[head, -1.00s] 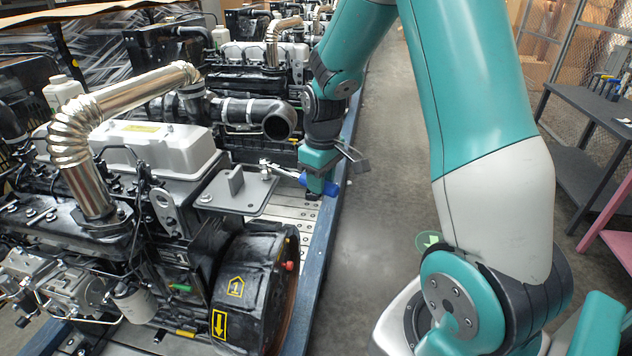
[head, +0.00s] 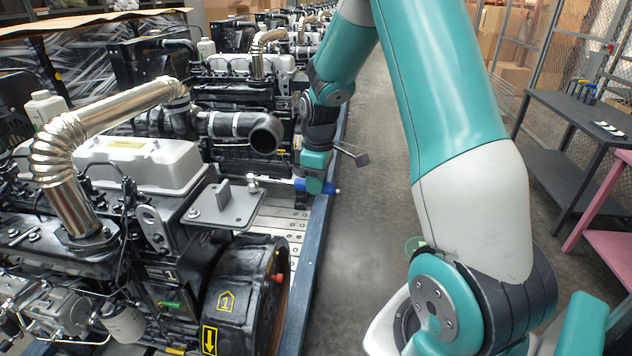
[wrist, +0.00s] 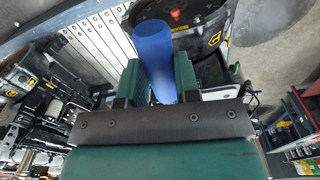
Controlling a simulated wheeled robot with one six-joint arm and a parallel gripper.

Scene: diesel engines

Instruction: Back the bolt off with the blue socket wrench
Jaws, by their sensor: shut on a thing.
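The blue socket wrench has a blue handle (head: 331,188) and a bright metal shaft that points left to its head, beside the upright tab of a grey bracket plate (head: 232,215) on the nearest engine. I cannot tell whether the wrench head touches anything. My gripper (head: 314,186) is shut on the handle to the right of the plate. In the wrist view the blue handle (wrist: 153,55) stands between the green fingers; its metal end is hidden. A small bolt head (head: 193,213) shows at the plate's left corner; I cannot tell whether it is the task's bolt.
The nearest engine's ribbed silver pipe (head: 62,165) and black round housing (head: 240,290) stand left of my arm. A blue rail (head: 309,265) edges the engine line. The grey floor aisle (head: 365,230) is open. A dark table (head: 570,115) stands at the right.

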